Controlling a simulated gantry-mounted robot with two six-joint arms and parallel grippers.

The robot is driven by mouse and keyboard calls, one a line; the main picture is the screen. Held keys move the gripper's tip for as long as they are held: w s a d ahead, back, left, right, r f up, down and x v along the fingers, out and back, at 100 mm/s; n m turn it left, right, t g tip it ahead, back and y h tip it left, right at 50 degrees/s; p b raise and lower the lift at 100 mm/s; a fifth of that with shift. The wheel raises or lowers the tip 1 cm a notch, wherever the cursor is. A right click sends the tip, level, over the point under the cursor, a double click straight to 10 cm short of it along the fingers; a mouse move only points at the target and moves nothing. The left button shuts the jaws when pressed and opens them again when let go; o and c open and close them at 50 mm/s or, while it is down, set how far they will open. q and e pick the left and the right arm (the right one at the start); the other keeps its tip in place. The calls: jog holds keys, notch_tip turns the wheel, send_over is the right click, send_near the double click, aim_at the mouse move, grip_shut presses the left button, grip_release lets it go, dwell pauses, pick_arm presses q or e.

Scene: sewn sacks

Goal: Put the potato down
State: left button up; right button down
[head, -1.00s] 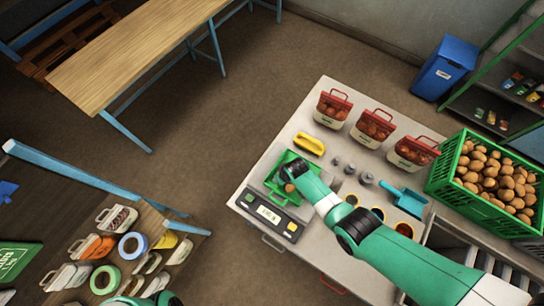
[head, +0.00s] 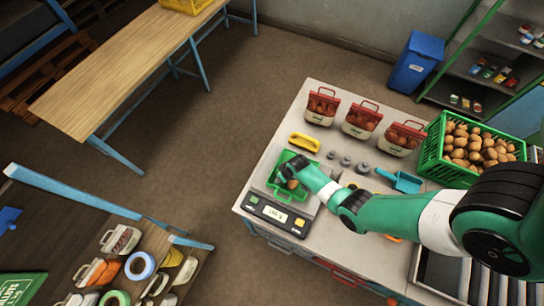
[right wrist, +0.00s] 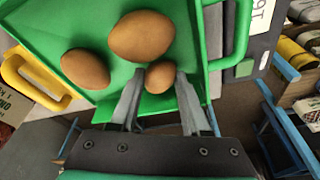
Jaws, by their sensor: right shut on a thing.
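My right gripper (head: 286,178) is down at the green tray (head: 284,156) on the scale (head: 283,214). In the right wrist view, the gripper (right wrist: 158,82) is shut on a small brown potato (right wrist: 160,76), one finger on each side. The potato is low inside the tray (right wrist: 102,20), near its wall; I cannot tell whether it touches the tray floor. A larger potato (right wrist: 140,36) lies right beside it, and another potato (right wrist: 85,68) lies to the left. My left gripper is out of view.
A yellow-handled item (head: 304,142) and several grey weights (head: 347,161) stand close to the scale. A blue scoop (head: 400,180) and a green crate of potatoes (head: 432,150) are to the right.

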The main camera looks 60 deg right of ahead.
jog(key=shift+f, duration=0.1)
jog(key=shift+f, duration=0.2)
jog(key=shift+c, duration=1.8)
grip_release()
jog(key=shift+r, duration=0.15)
